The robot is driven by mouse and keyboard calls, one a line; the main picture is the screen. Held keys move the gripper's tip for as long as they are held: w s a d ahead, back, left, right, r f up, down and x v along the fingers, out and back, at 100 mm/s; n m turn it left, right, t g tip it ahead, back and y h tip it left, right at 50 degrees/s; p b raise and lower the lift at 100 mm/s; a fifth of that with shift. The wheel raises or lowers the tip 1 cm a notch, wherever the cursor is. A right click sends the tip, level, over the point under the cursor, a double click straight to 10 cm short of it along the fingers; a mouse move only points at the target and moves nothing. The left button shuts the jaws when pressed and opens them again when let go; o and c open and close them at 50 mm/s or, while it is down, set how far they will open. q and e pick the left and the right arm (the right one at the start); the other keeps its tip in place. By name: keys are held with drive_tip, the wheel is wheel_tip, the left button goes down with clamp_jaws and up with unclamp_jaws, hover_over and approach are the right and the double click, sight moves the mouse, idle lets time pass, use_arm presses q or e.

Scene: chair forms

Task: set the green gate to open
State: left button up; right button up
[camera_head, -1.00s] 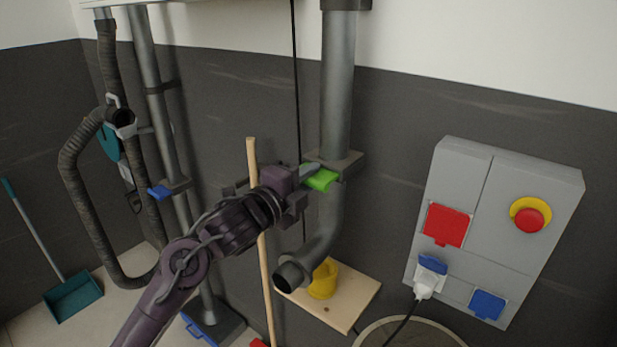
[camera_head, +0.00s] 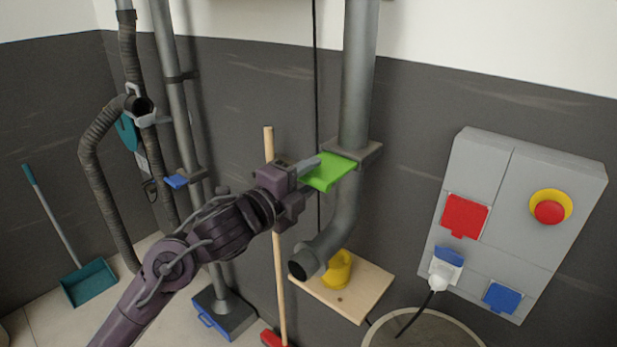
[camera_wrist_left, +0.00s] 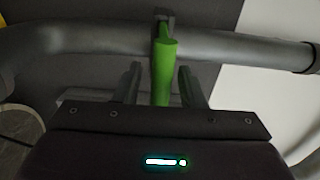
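The green gate (camera_head: 329,173) is a flat plate that sticks out to the left from the flange (camera_head: 357,151) on the right grey pipe. My left gripper (camera_head: 312,166) is at the plate's outer end. In the left wrist view, the green gate (camera_wrist_left: 164,72) stands edge-on between the two fingers of my left gripper (camera_wrist_left: 160,84). Dark gaps show on both sides of it, so the gripper looks open around it. The plate's part inside the flange is hidden. My right gripper is not in view.
A blue gate (camera_head: 176,181) sits on the left pipe (camera_head: 172,100). A wooden handle (camera_head: 278,285) stands behind my arm. A wooden board (camera_head: 345,300) with a yellow piece (camera_head: 338,268) is below the pipe. A grey control box (camera_head: 515,220) is on the right wall.

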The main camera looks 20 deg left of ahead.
use_arm(q)
drive_tip(key=shift+s, duration=0.1)
drive_tip(key=b+v, duration=0.2)
drive_tip(key=v, duration=0.5)
drive_tip(key=shift+s, duration=0.25)
drive_tip(key=shift+a, duration=0.15)
